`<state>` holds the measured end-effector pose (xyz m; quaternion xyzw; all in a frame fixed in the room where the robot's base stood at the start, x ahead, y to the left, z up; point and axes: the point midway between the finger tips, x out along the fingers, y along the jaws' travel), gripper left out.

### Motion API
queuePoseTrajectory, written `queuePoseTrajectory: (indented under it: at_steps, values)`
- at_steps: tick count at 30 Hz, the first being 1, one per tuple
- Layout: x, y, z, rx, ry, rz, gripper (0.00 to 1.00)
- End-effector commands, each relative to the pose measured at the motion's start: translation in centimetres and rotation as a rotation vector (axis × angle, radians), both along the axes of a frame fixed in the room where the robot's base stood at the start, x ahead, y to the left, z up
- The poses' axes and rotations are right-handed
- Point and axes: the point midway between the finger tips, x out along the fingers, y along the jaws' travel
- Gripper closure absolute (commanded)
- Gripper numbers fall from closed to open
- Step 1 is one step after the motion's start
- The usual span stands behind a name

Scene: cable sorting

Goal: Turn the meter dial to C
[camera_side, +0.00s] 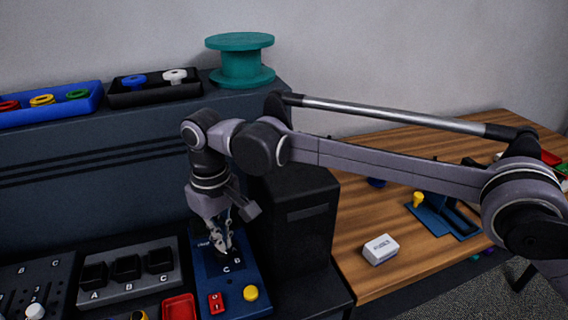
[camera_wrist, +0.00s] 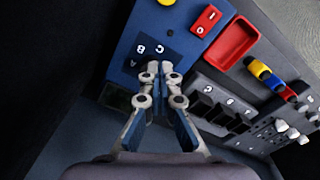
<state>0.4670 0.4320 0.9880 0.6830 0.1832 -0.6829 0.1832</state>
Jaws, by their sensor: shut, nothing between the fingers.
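The meter is a blue panel (camera_side: 234,291) with a dark dial plate (camera_side: 236,262) lettered C and B in the side view. In the wrist view the blue panel (camera_wrist: 185,42) shows the dial plate (camera_wrist: 148,45) with A, B and C. My gripper (camera_side: 227,252) points down over this plate; in the wrist view its fingertips (camera_wrist: 159,67) are together at the plate, near the letters. It is shut with nothing seen between the fingers. The dial knob and its pointer are hidden by the fingers, so its setting and any contact cannot be told.
On the panel are a red switch (camera_side: 216,303) and a yellow button (camera_side: 250,293). A tall black box (camera_side: 305,243) stands close on the right. A white box (camera_side: 381,249) lies on the wooden table.

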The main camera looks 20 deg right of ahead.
Motion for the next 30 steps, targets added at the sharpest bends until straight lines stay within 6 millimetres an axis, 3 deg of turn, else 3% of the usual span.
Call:
queuePoseTrajectory:
  at_steps: [6, 11, 24, 30]
  values:
    - [1.4, -1.7, 0.9, 0.000, 0.000, -0.003, 1.00]
    - [1.5, -1.8, 0.3, 0.000, 0.000, 0.001, 1.00]
    - [1.5, -1.8, -4.5, 0.000, 0.000, 0.000, 1.00]
    - [1.5, -1.8, -5.7, 0.000, 0.000, 0.000, 1.00]
